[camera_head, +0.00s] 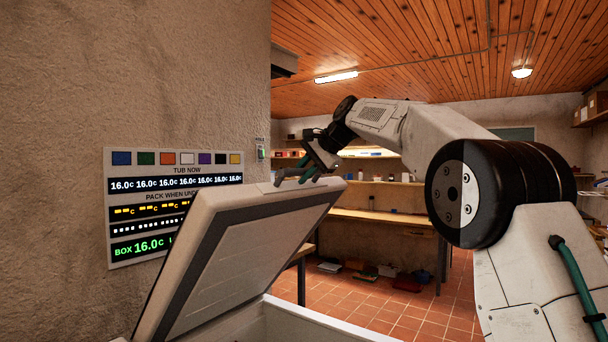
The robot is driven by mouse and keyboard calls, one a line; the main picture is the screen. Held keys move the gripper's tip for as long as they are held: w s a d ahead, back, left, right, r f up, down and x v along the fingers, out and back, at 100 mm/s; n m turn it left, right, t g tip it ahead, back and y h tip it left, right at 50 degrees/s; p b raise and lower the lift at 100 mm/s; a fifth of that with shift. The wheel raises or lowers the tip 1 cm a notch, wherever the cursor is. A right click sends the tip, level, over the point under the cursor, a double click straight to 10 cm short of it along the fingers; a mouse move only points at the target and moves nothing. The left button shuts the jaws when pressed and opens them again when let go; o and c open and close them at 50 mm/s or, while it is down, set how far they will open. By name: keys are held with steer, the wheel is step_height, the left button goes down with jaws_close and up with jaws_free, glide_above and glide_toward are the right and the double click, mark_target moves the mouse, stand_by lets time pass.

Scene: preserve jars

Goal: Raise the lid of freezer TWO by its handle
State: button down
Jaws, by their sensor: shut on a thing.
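The white freezer lid (262,225) stands tilted up at a steep angle in the lower left, with its grey-rimmed underside showing. Part of the open white freezer body (310,322) shows below it at the bottom edge. No number shows on the freezer. My gripper (298,178) is at the lid's raised upper edge and is shut on the handle there. The handle itself is mostly hidden by the gripper fingers. My arm reaches in from the right.
A wall panel (175,205) with coloured squares and temperature readouts hangs behind the lid, partly covered by it. A wooden bench (375,219) and shelves stand at the back. Several items lie on the tiled floor (365,315) below the bench.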

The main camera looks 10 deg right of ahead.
steer(key=c, duration=1.3)
jaws_free()
steer(key=shift+c, duration=0.2)
steer(key=v, duration=0.7)
steer(key=shift+s+d+r, duration=0.15)
steer(key=shift+s+r, duration=0.05)
steer(key=shift+r, duration=0.05)
